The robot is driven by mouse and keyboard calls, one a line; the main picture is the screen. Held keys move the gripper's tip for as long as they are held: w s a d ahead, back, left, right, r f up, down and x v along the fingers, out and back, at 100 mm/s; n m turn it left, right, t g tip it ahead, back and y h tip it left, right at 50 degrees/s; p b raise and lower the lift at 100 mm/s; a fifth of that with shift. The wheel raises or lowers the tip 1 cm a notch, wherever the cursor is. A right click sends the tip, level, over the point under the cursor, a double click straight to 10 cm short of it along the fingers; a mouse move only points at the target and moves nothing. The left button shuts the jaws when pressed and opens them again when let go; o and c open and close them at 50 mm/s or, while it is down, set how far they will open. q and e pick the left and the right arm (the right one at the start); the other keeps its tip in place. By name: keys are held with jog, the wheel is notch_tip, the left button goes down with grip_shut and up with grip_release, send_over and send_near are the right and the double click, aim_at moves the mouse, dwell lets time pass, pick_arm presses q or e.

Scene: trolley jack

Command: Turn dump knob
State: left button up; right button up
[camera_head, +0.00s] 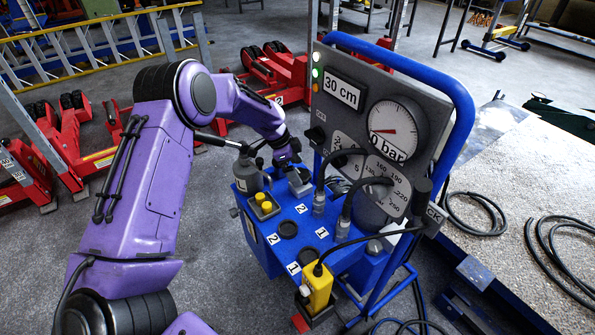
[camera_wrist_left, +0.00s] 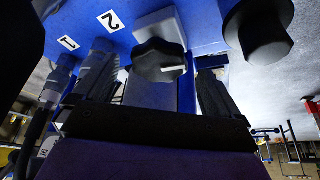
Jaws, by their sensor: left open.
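My left gripper (camera_head: 290,164) reaches over the blue trolley top (camera_head: 268,225) from its far left side in the head view. In the left wrist view, a black lobed knob (camera_wrist_left: 158,58) with a white pointer line sits on a light grey block, near the labels 2 and 1. The open left gripper (camera_wrist_left: 155,82) has its dark fingers on either side of this knob's area, with a gap between them. I cannot tell whether a finger touches it. The head view does not show this knob clearly. My right gripper is not in view.
The trolley's panel (camera_head: 345,125) carries a 30 cm display and a gauge (camera_head: 392,130) reading 0 bar. Hoses rise from the top, beside a grey cylinder (camera_head: 247,172) and a yellow pendant (camera_head: 318,288). A blue tube frame (camera_head: 465,110) surrounds the panel. Red jacks stand behind.

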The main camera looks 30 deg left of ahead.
pick_arm(q)
jog(key=shift+d+f, duration=0.25)
jog(key=shift+f, duration=0.35)
jog(key=shift+w, duration=0.1)
jog(key=c, duration=1)
jog(key=shift+c, duration=0.2)
jog(key=m, duration=0.2)
jog(key=m+g+b, duration=0.1)
jog(key=m+g+h, duration=0.1)
jog(key=m, duration=0.1)
jog(key=shift+w+a+f+m+b, duration=0.1)
jog(key=shift+w+a+m+b, duration=0.05)
jog(key=shift+w+m+b, duration=0.2)
jog(key=m+g, duration=0.1)
jog(key=m, duration=0.1)
jog(key=m+b, duration=0.1)
jog(key=m, duration=0.1)
jog(key=shift+w+m+g, duration=0.15)
jog(key=shift+m+g, duration=0.2)
jog(key=shift+g, duration=0.05)
jog(key=shift+m+y, duration=0.3)
